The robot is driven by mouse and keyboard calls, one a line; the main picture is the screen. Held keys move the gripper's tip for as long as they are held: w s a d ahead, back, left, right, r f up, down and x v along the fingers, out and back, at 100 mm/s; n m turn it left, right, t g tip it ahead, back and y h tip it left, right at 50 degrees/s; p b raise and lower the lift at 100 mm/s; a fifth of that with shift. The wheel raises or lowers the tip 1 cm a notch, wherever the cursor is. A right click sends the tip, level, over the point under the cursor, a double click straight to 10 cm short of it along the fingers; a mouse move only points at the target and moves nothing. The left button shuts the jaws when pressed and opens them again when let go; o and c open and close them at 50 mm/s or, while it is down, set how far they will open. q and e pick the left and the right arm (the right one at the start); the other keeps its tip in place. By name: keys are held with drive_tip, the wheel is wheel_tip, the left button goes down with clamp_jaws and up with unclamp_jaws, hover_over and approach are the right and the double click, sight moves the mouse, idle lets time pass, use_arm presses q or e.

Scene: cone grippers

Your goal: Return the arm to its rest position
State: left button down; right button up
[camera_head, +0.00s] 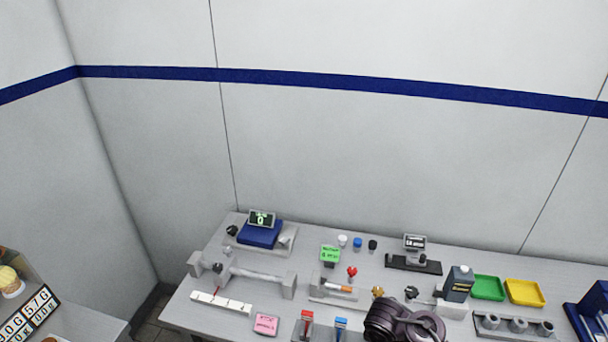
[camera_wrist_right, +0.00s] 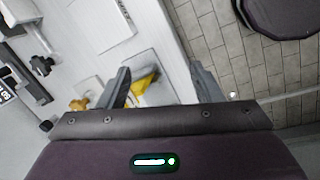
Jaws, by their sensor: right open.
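My right arm (camera_head: 405,322), dark purple, rises into the bottom edge of the head view, over the front part of the grey table. Its gripper fingers cannot be made out there. In the right wrist view my right gripper (camera_wrist_right: 160,70) has its two grey fingers spread wide apart, with nothing held between them. My left gripper is in neither view.
The grey table (camera_head: 190,320) carries several fixtures. A green tray (camera_head: 488,288) and a yellow tray (camera_head: 525,292) stand right of my arm, with a dark bottle (camera_head: 459,284) beside them. A blue device (camera_head: 262,234) stands at the back left. Tiled floor (camera_wrist_right: 225,50) lies past the table edge.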

drive_tip(key=s+r+m+t+y, duration=0.2)
drive_tip(key=s+r+m, duration=0.7)
drive_tip(key=s+r, duration=0.5)
drive_tip(key=s+f+g+b, duration=0.15)
drive_tip(key=f+b, duration=0.25)
drive_tip(key=f, duration=1.5)
drive_tip(key=s+f+b, duration=0.2)
drive_tip(key=f+b, duration=0.2)
drive_tip(key=f, duration=1.5)
drive_tip(key=s+d+f+b, duration=0.2)
drive_tip(key=s+f+b, duration=0.1)
drive_tip(key=s+f, duration=0.6)
drive_tip(key=s+d+f+b, duration=0.2)
drive_tip(key=s+f, duration=0.8)
drive_tip(key=f, duration=0.6)
drive_tip(key=shift+s+n+g+b, duration=0.15)
drive_tip(key=shift+n+g+b, duration=0.25)
drive_tip(key=shift+b, duration=0.35)
